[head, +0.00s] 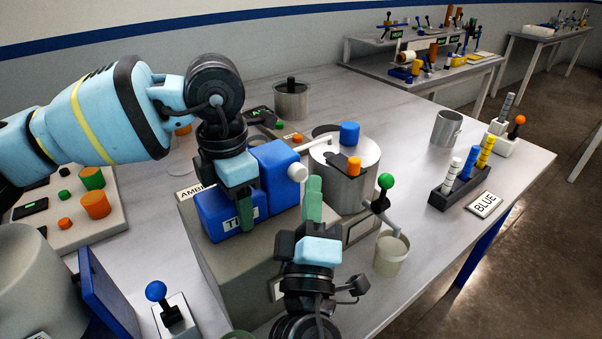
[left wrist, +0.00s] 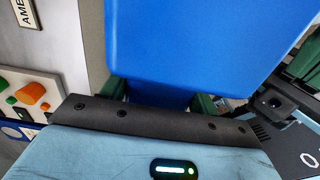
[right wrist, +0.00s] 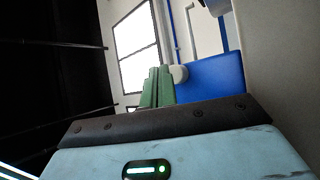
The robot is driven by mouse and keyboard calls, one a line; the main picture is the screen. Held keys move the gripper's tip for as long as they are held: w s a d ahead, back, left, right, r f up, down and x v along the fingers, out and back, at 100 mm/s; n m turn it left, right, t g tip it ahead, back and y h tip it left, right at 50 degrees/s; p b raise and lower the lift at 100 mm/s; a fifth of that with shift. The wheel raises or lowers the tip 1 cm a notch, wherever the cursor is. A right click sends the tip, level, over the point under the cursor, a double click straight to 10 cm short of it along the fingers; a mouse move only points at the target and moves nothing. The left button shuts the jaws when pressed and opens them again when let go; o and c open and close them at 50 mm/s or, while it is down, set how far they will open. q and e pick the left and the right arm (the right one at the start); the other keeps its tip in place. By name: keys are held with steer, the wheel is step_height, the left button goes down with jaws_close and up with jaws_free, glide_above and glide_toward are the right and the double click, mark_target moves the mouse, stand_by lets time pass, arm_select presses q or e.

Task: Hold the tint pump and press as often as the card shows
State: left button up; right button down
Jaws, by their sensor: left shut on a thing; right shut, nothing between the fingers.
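The blue tint pump (head: 212,215) stands on a grey block, with a partly hidden TINT label on its front. Its taller blue body (head: 277,168) has a white round knob (head: 297,172) on its right side. My left gripper (head: 244,208) is shut on the pump from above; in the left wrist view its green fingers flank the blue body (left wrist: 185,45). My right gripper (head: 313,190) is shut and empty, fingers pointing up close beside the knob; contact cannot be told. In the right wrist view the knob (right wrist: 179,74) appears just beyond the fingertips (right wrist: 157,82). A BLUE card (head: 484,204) lies at right; I see no press count.
A metal pot (head: 350,190) with blue and orange knobs stands right of the pump. A cup (head: 391,254) sits below a green-knobbed lever (head: 385,182). A dark rack (head: 455,196) holds striped pegs. The table's right side has free room.

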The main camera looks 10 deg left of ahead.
steer(key=shift+w, duration=0.1)
stand_by(0.4)
steer(key=shift+w+a, duration=0.2)
steer(key=shift+a, duration=0.1)
